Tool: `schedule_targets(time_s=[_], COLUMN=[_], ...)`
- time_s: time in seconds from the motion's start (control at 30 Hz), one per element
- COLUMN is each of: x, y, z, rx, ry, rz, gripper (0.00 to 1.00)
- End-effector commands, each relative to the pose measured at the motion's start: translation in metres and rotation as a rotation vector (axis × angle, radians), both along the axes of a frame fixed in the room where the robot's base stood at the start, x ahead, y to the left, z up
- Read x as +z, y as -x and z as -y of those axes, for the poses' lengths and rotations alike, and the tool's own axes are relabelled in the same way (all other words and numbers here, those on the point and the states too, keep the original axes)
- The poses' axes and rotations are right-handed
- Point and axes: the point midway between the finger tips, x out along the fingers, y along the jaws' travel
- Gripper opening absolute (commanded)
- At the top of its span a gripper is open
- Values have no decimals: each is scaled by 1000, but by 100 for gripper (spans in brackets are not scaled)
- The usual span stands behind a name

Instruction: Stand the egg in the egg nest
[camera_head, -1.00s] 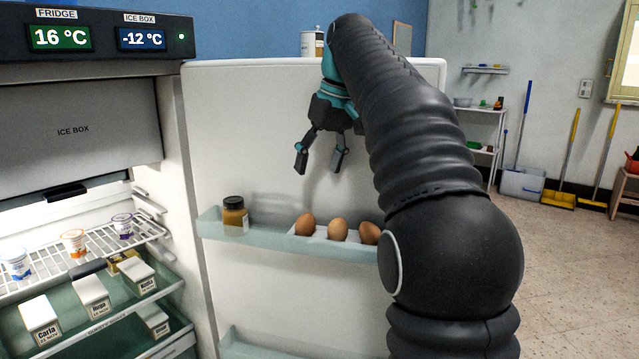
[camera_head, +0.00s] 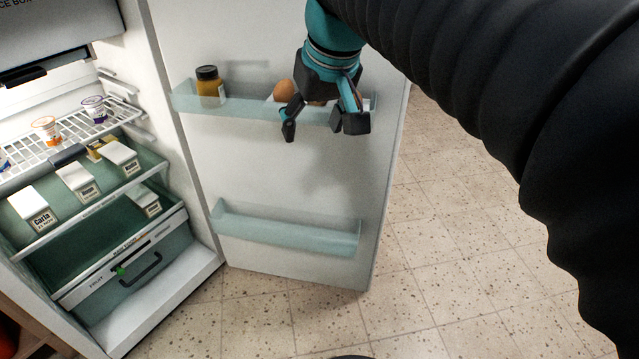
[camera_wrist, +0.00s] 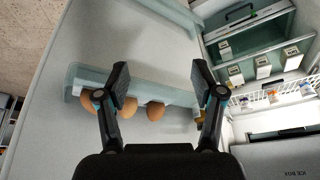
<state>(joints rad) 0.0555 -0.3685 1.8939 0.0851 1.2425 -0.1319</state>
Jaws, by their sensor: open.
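Brown eggs sit in the upper door shelf. In the head view one egg (camera_head: 284,91) shows to the left of my gripper, and my gripper mostly hides the rest. In the wrist view an egg (camera_wrist: 156,110) shows between my fingers, with two others to its left near and behind the left finger. A pale corner of the egg nest (camera_head: 269,98) shows beside the visible egg. My gripper (camera_head: 320,127) is open and empty, pointing down in front of the door shelf. In the wrist view its fingertips (camera_wrist: 160,80) are wide apart.
A yellow-brown jar (camera_head: 210,86) stands at the left of the upper door shelf (camera_head: 245,106). The lower door shelf (camera_head: 285,232) is empty. The open fridge at left holds cartons (camera_head: 78,182) and yogurt cups (camera_head: 46,130). The floor at right is clear.

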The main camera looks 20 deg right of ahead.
Motion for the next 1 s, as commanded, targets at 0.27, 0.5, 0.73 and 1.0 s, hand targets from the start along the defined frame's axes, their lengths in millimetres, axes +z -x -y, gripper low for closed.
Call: schedule_targets(time_s=[0.27,0.5,0.73,1.0], x=[-96,-143,-148,-147], y=[83,113,116,115], z=[-2,-2,-2,-2], rx=[-54,-72,-73,-73], ry=[25,33,33,32], rz=[77,111,113,112], gripper=[68,68,68,43])
